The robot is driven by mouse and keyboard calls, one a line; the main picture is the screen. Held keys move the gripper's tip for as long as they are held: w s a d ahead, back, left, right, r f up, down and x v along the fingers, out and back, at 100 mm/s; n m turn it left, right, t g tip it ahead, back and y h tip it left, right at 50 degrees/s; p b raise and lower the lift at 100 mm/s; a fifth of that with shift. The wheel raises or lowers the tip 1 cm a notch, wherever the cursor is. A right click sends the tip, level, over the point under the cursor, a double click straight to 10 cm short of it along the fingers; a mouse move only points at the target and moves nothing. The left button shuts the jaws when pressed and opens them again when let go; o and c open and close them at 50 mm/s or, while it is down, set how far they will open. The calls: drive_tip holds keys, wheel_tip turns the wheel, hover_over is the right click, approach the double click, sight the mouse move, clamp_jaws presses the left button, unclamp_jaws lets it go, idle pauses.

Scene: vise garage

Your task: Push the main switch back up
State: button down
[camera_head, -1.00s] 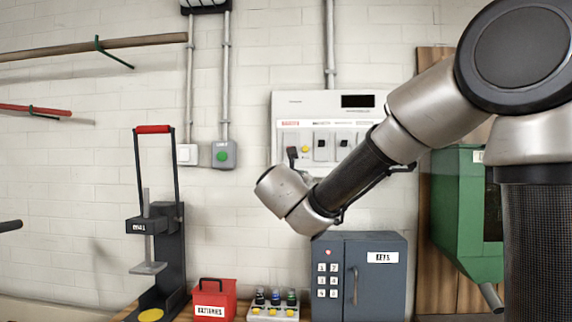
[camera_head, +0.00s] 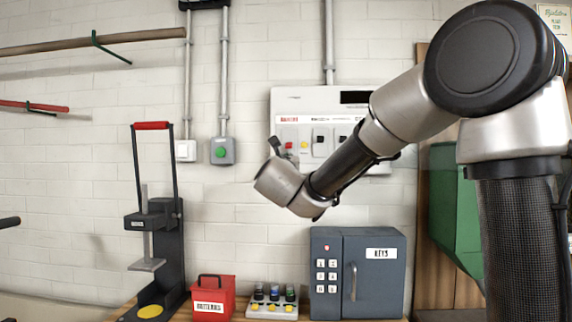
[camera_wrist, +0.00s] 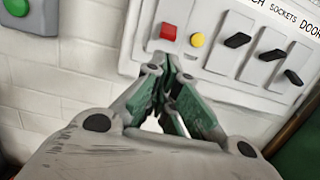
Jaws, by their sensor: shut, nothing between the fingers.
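The white wall panel (camera_head: 283,103) carries a small red switch piece (camera_head: 288,146) at its left, a yellow button and several black levers. In the wrist view the red piece (camera_wrist: 168,32) sits left of the yellow button (camera_wrist: 197,40). I take the red piece to be the main switch; its up or down position is hard to tell. My gripper (camera_wrist: 168,78) is shut and empty, its tips just below the red piece and near the panel's lower edge in that view. In the head view my gripper (camera_head: 274,144) is at the panel's left edge; contact cannot be told.
Black levers (camera_wrist: 272,55) are right of the yellow button. A grey box with a green button (camera_head: 221,151) is left of the panel. Below stand a grey key cabinet (camera_head: 383,285), a red battery box (camera_head: 213,297) and a bottle tray (camera_head: 271,311). A green machine (camera_head: 453,210) is right.

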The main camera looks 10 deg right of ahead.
sight(289, 145)
drive_tip(key=x, duration=0.5)
